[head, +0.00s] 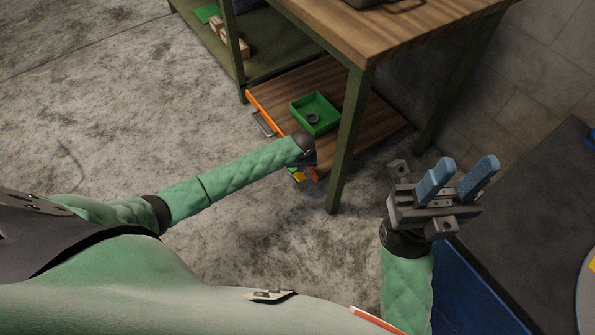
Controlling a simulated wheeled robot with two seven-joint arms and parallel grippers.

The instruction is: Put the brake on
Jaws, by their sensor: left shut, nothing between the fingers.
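I cannot make out a brake for certain in the head view. My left gripper (308,158) is at the orange front edge of a low wooden drawer or shelf (365,85), close to the table leg. It is shut, and its fingers are mostly hidden by my wrist. A small yellow part (298,175) shows just below it; I cannot tell what it is or whether they touch. My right gripper (465,180) is raised at the right with its two blue fingers apart and nothing between them.
A table leg (348,140) stands just right of my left gripper. A wooden tabletop (400,32) is above. A dark surface (530,220) lies right. The concrete floor at left is clear.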

